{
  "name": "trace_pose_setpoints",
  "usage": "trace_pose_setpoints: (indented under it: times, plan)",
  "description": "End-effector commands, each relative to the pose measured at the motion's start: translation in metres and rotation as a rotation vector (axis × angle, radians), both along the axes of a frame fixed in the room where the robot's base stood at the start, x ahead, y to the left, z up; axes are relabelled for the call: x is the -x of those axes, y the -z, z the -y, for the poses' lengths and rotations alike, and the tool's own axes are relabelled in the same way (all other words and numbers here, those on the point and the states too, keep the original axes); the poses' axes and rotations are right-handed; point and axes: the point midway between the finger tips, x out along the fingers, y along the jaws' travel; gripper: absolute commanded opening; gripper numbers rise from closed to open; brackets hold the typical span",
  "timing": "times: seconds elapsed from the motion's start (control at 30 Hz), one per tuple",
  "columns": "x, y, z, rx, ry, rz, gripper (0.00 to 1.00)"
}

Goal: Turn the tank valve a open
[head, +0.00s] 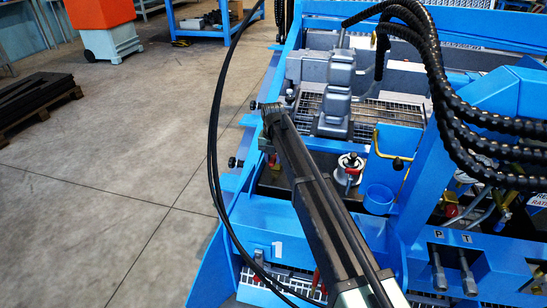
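A long dark limb, which looks like my arm, runs from the bottom centre up and left across the blue machine. Its ridged far end (270,109) is near the machine's left edge. I cannot make out separate gripper fingers there or tell whether they are open. No part is clearly marked as tank valve a. A silver round fitting with a red handle (350,172) stands right of the arm. Other red handles show at the right (450,210) and low by the arm (315,281). Two grey metal fittings sit below the letters P (438,268) and T (467,270).
Thick black ribbed hoses (440,100) hang at the upper right. A thin black cable (213,140) loops left of the arm. A grey boxy part (335,95) stands on a metal grating. The concrete floor (90,200) at left is mostly clear.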

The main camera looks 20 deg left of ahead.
Motion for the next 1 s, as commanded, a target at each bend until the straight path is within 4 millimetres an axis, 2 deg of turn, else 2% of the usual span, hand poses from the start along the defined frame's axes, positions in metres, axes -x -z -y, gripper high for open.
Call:
trace_pose_setpoints:
  times: [0.03, 0.1, 0.37, 0.47, 0.57, 0.83, 0.9, 1.0]
  plan:
    - [0.000, 0.000, 0.000, 0.000, 0.001, 0.000, 0.38]
    - [0.000, 0.000, 0.000, 0.000, 0.001, 0.000, 0.47]
    - [0.000, -0.001, 0.000, -0.001, 0.002, 0.001, 0.47]
    - [0.000, -0.009, 0.000, -0.001, 0.002, 0.001, 0.47]
    - [0.000, -0.025, 0.000, -0.001, 0.002, 0.001, 0.47]
    - [0.000, -0.093, 0.000, -0.001, 0.002, 0.001, 0.47]
    - [0.000, -0.105, 0.000, 0.000, 0.002, 0.000, 0.47]
    - [0.000, -0.111, 0.000, 0.000, 0.002, 0.000, 0.47]
